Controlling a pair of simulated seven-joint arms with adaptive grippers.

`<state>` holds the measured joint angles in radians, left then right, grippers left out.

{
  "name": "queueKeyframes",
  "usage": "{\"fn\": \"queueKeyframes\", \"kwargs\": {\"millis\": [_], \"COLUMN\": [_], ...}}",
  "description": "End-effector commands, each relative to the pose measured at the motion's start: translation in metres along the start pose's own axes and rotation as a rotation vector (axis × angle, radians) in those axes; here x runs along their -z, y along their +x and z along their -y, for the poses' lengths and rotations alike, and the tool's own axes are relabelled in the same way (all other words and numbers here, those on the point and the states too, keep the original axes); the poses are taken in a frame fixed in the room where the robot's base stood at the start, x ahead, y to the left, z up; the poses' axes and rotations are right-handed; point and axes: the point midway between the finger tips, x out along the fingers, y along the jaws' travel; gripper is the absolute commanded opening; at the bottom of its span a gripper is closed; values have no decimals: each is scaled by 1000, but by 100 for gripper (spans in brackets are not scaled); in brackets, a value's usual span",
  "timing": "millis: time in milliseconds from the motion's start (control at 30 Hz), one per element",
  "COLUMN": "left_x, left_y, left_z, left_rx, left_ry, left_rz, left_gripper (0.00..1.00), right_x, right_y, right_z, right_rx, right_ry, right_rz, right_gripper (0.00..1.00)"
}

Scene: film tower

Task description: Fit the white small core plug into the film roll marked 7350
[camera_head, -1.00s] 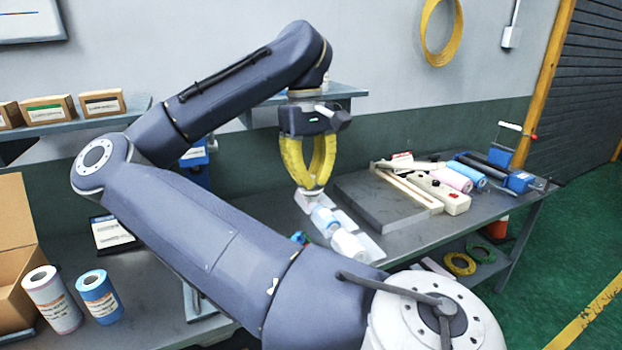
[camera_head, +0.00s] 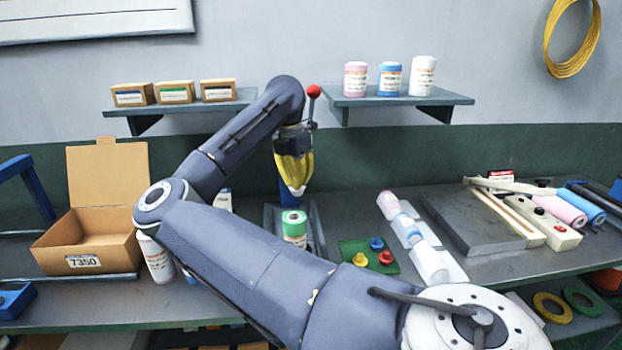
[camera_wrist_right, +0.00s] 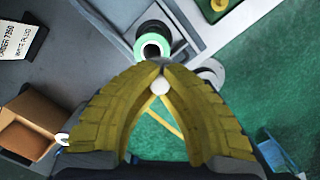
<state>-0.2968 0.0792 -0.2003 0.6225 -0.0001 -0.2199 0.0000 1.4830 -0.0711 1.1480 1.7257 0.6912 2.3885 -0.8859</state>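My right gripper (camera_head: 296,190), with yellow fingers, points down above the workbench. Its fingertips are closed on a small white round piece, which looks like the white small core plug (camera_wrist_right: 160,86). A green-topped film roll (camera_head: 294,217) stands upright in a grey holder, below the gripper and apart from it. In the right wrist view the green roll's open end (camera_wrist_right: 140,44) shows a pale core with a dark hole, just beyond the fingertips. Its label is too small to read. A carton (camera_head: 110,250) and a card (camera_wrist_right: 22,30) carry the number 7350. My left gripper is not in view.
A green board (camera_head: 350,247) with blue, yellow and red plugs lies right of the roll. Pale rolls rest on a white rack (camera_head: 452,270) farther right. A white roll (camera_head: 156,262) stands beside the carton. Shelves with boxes and rolls hang on the wall behind.

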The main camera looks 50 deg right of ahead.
Motion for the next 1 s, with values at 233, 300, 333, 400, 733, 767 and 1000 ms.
{"fn": "queueKeyframes", "kwargs": {"millis": [233,300,333,400,733,767,1000], "left_x": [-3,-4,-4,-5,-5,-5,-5], "left_y": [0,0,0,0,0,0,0], "left_z": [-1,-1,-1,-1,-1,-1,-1], "left_rx": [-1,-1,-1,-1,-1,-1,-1], "left_ry": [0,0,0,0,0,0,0], "left_rz": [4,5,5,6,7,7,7], "left_gripper": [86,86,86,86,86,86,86], "right_x": [3,4,4,4,7,8,9], "right_y": [11,14,16,21,48,50,62], "right_z": [-14,-14,-14,-14,-14,-14,-14], "right_rx": [-14,-14,-14,-13,-14,-14,-15], "right_ry": [-123,-129,-130,-129,-127,-127,-127], "right_rz": [0,0,0,0,1,1,1], "right_gripper": [0,0,0,0,0,0,0]}}
